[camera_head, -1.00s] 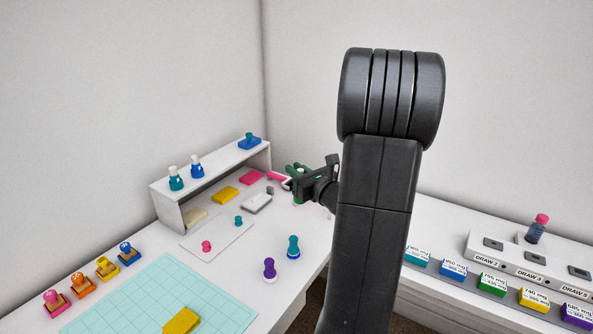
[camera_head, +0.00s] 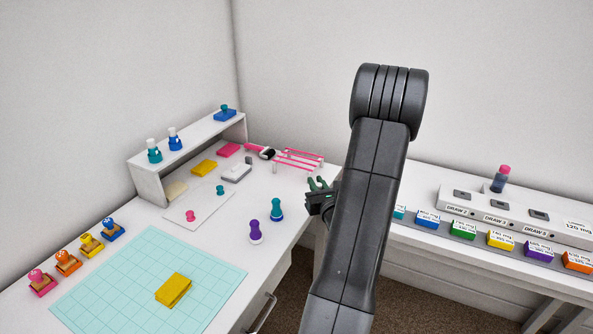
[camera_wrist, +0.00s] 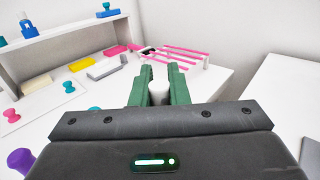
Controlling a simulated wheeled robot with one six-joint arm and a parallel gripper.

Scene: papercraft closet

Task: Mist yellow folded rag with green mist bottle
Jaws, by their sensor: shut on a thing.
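The yellow folded rag (camera_head: 173,290) lies on the light teal gridded mat (camera_head: 110,290) at the front left of the desk. My gripper (camera_head: 319,184) is off the desk's right edge, well to the right of the rag, and partly behind my arm. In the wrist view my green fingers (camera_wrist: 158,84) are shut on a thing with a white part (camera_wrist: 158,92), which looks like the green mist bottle. Its body is hidden by the fingers and the gripper housing. The rag is not visible in the wrist view.
A teal bottle (camera_head: 154,152) and a blue bottle (camera_head: 174,139) stand on the shelf. Purple (camera_head: 255,232) and teal (camera_head: 277,210) knobbed pieces stand near the desk's right edge. Several stamps line the left edge. A pink-railed rack (camera_head: 300,159) is behind. A counter (camera_head: 420,180) stands right.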

